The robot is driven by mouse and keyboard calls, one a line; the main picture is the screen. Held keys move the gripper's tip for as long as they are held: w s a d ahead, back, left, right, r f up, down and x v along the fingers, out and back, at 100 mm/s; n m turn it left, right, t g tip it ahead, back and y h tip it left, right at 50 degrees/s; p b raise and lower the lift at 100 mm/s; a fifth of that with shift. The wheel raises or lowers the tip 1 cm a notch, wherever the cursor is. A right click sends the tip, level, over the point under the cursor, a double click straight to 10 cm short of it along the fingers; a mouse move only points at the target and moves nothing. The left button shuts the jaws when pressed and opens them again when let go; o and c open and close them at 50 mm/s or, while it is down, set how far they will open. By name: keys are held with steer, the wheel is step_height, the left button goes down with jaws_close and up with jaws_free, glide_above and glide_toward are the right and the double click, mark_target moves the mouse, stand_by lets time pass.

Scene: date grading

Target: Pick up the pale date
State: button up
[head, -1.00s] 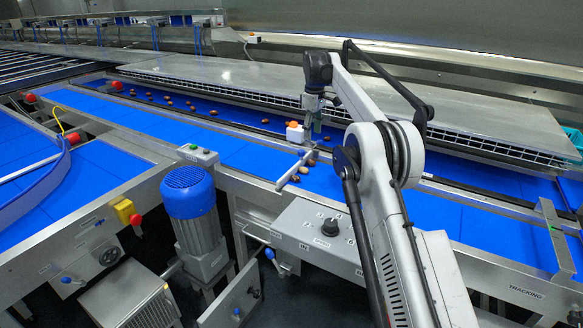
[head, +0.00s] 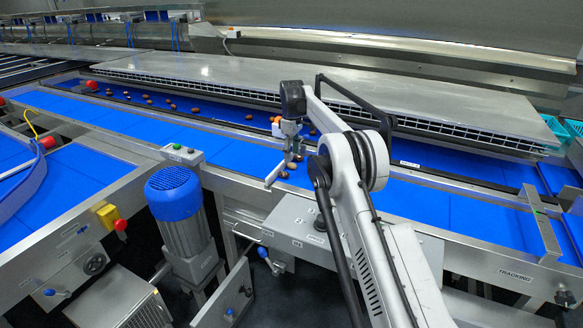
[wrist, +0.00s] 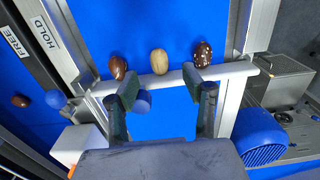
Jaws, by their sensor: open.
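The pale date (wrist: 159,62) lies on the blue belt in the wrist view, a light tan oval between two dark brown dates, one to its left (wrist: 117,67) and one to its right (wrist: 202,55). My gripper (wrist: 160,88) is open and empty, its two dark fingers spread wide. In the picture the pale date lies just beyond the fingertips, in line with the gap between them. In the head view my gripper (head: 290,151) is over the belt near a small cluster of dates, where I cannot tell the pale one apart.
A pale bar (wrist: 165,79) crosses the belt just on the near side of the dates. Metal rails (wrist: 67,55) flank the belt. A blue motor (head: 173,193) stands in front of the line. Several brown dates (head: 170,107) lie on the back belt.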

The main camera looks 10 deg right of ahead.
mark_target(292, 164)
steer(key=shift+d+f, duration=0.1)
steer(key=shift+f, duration=2.6)
steer(key=c, duration=0.8)
